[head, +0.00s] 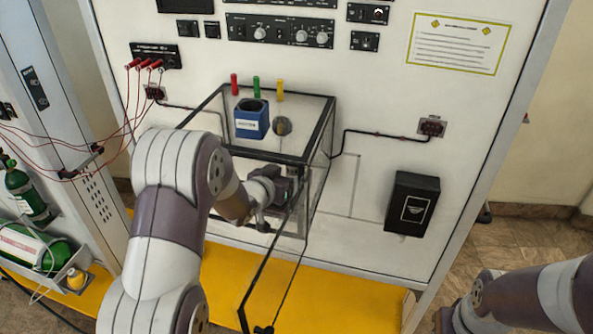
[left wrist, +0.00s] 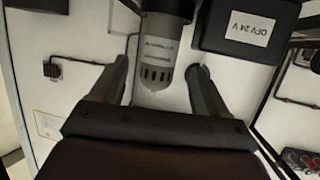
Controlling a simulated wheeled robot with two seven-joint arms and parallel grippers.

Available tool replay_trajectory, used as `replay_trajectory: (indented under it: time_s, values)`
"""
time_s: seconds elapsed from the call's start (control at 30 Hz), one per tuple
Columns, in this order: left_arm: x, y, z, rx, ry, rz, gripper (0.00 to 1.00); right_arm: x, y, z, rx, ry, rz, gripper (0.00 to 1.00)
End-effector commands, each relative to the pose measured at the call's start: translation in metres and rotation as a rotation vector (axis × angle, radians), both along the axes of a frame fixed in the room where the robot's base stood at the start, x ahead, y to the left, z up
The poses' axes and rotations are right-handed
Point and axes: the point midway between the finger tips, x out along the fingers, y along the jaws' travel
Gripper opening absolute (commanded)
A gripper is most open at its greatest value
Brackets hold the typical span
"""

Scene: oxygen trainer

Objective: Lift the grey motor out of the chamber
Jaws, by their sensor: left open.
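The chamber (head: 322,130) is a clear box with black edges on the white panel, its front panel hanging open. My left gripper (head: 284,190) reaches into it through the front. In the left wrist view, the grey motor (left wrist: 156,58), a cylinder with a pale label and slots at its end, lies between the spread fingers of my open left gripper (left wrist: 158,72). Gaps show on both sides, so the fingers look apart from it. In the head view the motor is hidden or too small to tell. My right arm is at the lower right; only a dark end piece (head: 446,318) shows, no fingers.
The open front panel (head: 268,275) hangs below. A black box (head: 412,204) is on the panel.

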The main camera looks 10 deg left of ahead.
Motion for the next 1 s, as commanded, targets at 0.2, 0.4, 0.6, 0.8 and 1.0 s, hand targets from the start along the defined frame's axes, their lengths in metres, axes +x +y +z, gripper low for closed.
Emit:
replay_trajectory:
  time_s: [0.2, 0.4, 0.6, 0.8, 1.0]
  values:
    - [0.029, -0.009, -0.001, 0.000, 0.003, -0.002, 0.75, 0.000, 0.000, 0.027, 0.000, 0.000, 0.000, 0.43]
    - [0.054, -0.015, -0.015, 0.000, 0.001, 0.000, 0.75, 0.000, 0.000, 0.035, 0.000, 0.000, 0.000, 0.43]
    - [0.055, -0.015, -0.017, 0.001, 0.002, 0.001, 0.75, 0.000, 0.000, 0.034, 0.000, 0.000, 0.000, 0.43]
    - [0.054, -0.015, -0.017, 0.001, 0.002, 0.001, 0.14, 0.000, 0.000, 0.034, 0.000, 0.000, 0.000, 0.43]
    - [0.055, -0.015, -0.016, 0.001, -0.002, 0.001, 0.05, 0.000, 0.000, 0.034, 0.000, 0.000, 0.000, 0.43]
